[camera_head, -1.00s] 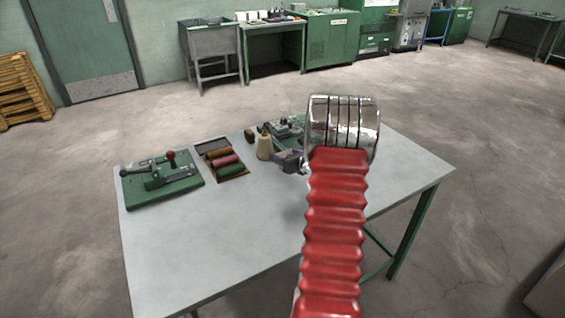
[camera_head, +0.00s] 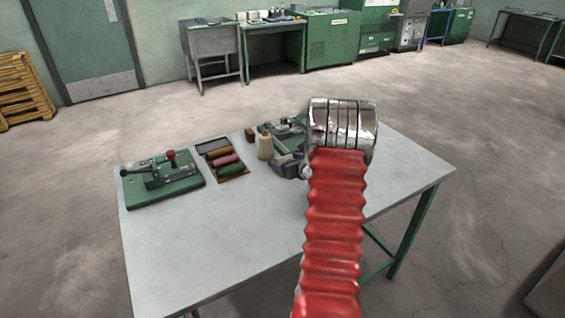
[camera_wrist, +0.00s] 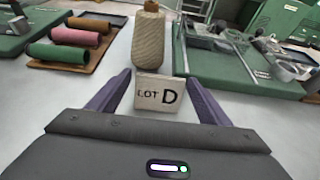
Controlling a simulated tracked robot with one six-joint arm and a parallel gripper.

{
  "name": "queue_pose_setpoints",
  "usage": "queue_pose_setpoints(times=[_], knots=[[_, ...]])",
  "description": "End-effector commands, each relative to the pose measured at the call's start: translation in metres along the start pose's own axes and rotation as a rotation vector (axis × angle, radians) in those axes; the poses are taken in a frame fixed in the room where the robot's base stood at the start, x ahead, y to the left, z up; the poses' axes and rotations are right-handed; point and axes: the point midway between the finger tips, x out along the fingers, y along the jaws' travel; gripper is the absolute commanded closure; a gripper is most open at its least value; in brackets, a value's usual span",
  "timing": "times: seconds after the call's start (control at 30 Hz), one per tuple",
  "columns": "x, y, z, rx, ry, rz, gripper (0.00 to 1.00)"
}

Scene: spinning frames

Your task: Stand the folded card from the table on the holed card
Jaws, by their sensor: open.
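The folded card (camera_wrist: 158,94), whitish and printed "LOT D", stands upright in the wrist view. It is between the two purple fingers of my gripper (camera_wrist: 159,77). The fingers are open, with a gap visible on each side of the card near their tips. In the head view my gripper (camera_head: 284,166) is low over the table, beside the cone of thread, and the card cannot be made out there. I cannot pick out the holed card in either view.
Behind the card stands a beige thread cone (camera_wrist: 148,38). A brown tray (camera_head: 236,178) holds coloured rolls. A green plate with a red-knobbed lever (camera_head: 186,188) lies at left; another green fixture (camera_wrist: 232,68) stands at right. The table's front (camera_head: 220,240) is clear.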

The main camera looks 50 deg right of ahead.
Motion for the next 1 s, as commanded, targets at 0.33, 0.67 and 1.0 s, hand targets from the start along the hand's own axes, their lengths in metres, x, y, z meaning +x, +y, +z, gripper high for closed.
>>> queue_pose_setpoints(times=[0.33,0.67,1.0], knots=[[-0.014,-0.001,0.002,0.0,-0.001,-0.001,0.28],[-0.063,-0.001,0.003,-0.001,-0.001,-0.001,0.28],[-0.111,0.0,0.002,0.0,-0.001,-0.001,0.28]])
